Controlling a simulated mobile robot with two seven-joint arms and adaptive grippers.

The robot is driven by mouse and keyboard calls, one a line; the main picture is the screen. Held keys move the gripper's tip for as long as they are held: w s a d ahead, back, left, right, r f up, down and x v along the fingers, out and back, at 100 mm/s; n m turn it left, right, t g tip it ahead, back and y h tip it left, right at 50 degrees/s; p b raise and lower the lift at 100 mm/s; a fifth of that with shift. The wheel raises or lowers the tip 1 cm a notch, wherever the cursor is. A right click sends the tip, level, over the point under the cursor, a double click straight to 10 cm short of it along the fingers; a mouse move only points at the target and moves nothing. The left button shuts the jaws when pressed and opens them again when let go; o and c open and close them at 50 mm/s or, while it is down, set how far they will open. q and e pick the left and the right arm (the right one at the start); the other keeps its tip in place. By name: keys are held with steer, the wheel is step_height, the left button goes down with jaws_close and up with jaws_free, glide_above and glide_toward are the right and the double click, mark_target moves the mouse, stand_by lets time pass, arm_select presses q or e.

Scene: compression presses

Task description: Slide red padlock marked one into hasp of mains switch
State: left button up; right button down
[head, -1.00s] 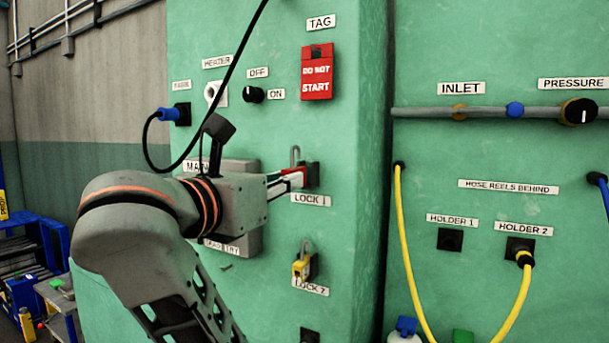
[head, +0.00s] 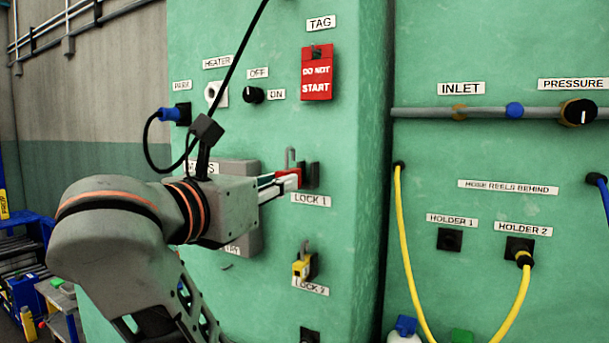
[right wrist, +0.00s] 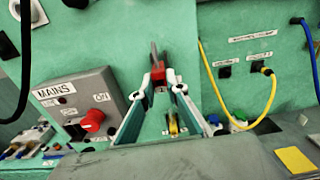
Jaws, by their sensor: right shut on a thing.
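The red padlock (head: 289,180) has an upright grey shackle. My right gripper (head: 283,190) is shut on its body, just left of the dark LOCK 1 holder (head: 313,175); a small gap seems to show between them. In the right wrist view the red padlock (right wrist: 161,76) sits between the white fingertips of my right gripper (right wrist: 162,88). Its number cannot be read. The mains switch (right wrist: 80,105) is a grey box with a red knob (right wrist: 93,119), left of the gripper. In the head view my arm covers most of this box (head: 240,168). I cannot make out the hasp. My left gripper is not in view.
A yellow padlock (head: 302,267) hangs at LOCK 2 below. A red DO NOT START tag (head: 317,73) hangs above. A black cable with a blue plug (head: 171,114) loops close to my right wrist. Yellow hose (head: 404,250) hangs on the right panel.

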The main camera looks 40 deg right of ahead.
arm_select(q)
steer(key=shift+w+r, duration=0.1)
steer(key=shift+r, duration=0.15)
arm_select(e)
steer(key=shift+v, duration=1.3)
